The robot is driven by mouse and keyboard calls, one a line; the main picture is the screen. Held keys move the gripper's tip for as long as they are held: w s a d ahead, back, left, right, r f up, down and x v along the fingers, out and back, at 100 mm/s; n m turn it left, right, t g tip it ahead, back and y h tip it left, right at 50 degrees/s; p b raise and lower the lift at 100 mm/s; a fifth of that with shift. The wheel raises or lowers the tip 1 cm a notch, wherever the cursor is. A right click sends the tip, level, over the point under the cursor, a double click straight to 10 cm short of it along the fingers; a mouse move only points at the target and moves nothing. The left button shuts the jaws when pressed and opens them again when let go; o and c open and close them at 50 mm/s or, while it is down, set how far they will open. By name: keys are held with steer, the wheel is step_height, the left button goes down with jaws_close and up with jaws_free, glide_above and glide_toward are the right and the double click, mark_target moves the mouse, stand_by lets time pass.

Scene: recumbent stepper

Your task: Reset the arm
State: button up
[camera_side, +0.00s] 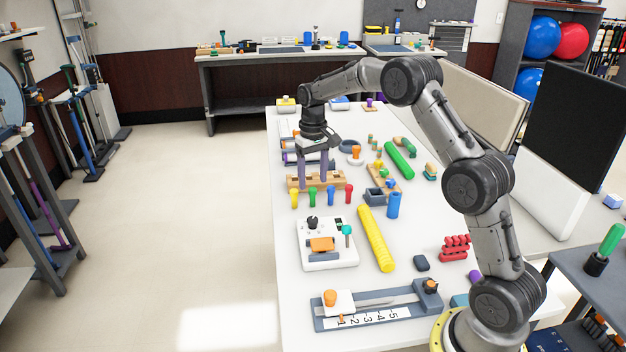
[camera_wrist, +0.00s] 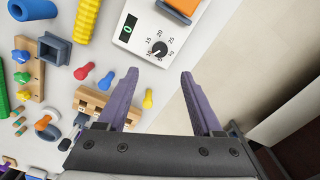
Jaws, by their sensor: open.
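My gripper (camera_side: 313,183) hangs from my bent arm near the table's left edge, fingers pointing down. Its two purple fingers are apart, with nothing between them, and they also show in the wrist view (camera_wrist: 158,78). In the side view the fingers overlap a wooden block with holes (camera_side: 338,180); I cannot tell whether they touch it. In the wrist view that block (camera_wrist: 88,103) lies left of the fingers, partly hidden by the gripper. Red (camera_side: 348,193), blue (camera_side: 330,196), green (camera_side: 312,196) and yellow (camera_side: 294,198) pegs lie in front of the block.
A white dial box (camera_side: 345,258), a yellow ribbed roll (camera_side: 376,238) and a slider board (camera_side: 400,312) lie nearer my base. A blue cylinder (camera_side: 393,206) and a green roll (camera_side: 400,160) stand or lie to the right. The floor (camera_side: 190,220) left of the table is clear.

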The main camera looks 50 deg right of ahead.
steer(key=s+a+r+t, duration=0.15)
steer(key=a+r, duration=0.35)
steer(key=r, duration=0.6)
steer(key=s+a+r+n+t, duration=0.2)
steer(key=s+a+r+t, duration=0.1)
steer(key=s+a+r, duration=0.55)
steer(key=s+a+r+n+t, duration=0.1)
steer(key=s+a+r, duration=0.1)
steer(key=s, duration=1.3)
steer(key=s+a+f+n, duration=0.1)
steer(key=s+f, duration=0.7)
steer(key=f, duration=0.1)
steer(key=shift+s+a, duration=0.2)
steer(key=shift+s, duration=0.1)
